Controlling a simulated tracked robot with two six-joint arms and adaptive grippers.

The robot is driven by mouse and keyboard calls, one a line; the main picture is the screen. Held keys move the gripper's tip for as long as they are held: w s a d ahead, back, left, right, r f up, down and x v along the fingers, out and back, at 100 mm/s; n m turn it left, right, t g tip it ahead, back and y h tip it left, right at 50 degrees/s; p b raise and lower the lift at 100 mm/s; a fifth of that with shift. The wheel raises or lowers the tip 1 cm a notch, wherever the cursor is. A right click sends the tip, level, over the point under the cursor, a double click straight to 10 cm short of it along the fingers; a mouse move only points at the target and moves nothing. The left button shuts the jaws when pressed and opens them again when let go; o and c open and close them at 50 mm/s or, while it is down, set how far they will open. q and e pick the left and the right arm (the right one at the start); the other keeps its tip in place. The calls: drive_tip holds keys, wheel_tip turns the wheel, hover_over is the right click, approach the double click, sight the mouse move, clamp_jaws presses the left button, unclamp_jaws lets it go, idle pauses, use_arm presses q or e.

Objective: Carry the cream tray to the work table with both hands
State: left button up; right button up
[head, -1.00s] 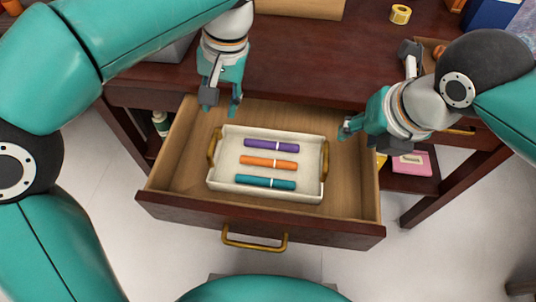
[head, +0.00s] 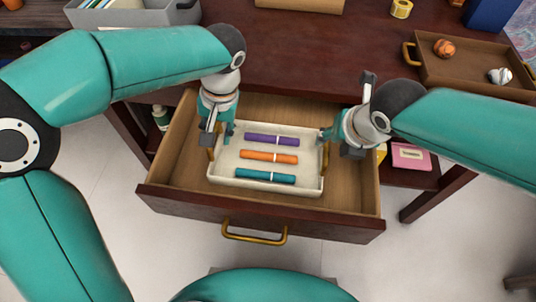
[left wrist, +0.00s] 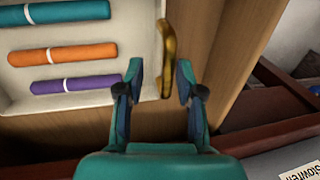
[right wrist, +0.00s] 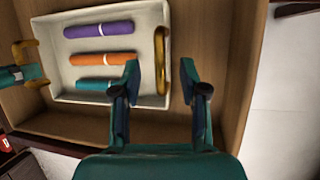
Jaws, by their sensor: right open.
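The cream tray (head: 228,184) lies in the open wooden drawer, holding a purple marker (head: 275,141), an orange marker (head: 268,156) and a teal marker (head: 265,176). Brass handles stand at its two ends. My left gripper (head: 222,138) is at the left handle (left wrist: 168,55); its open fingers are on both sides of it in the left wrist view. My right gripper (head: 328,140) is at the right handle (right wrist: 161,78); its open fingers are on both sides of it in the right wrist view. Both handles are partly hidden in the head view.
The drawer (head: 345,205) is pulled out of the dark red desk (head: 300,60). A pink box (head: 410,156) sits on a lower shelf.

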sight(327, 144)
use_arm(q)
drive_tip(key=shift+a+f, duration=0.25)
drive_tip(key=shift+f, duration=1.05)
drive_tip(key=shift+a+f, duration=0.25)
drive_tip(key=shift+f, duration=1)
use_arm(e)
drive_tip(key=shift+x, duration=2.6)
use_arm(q)
drive_tip(key=shift+c, duration=0.2)
drive_tip(key=c, duration=0.5)
use_arm(e)
drive_tip(key=c, duration=0.5)
use_arm(q)
clamp_jaws()
use_arm(e)
clamp_jaws()
use_arm(q)
drive_tip(key=shift+w, duration=0.1)
use_arm(e)
drive_tip(key=shift+r, duration=0.1)
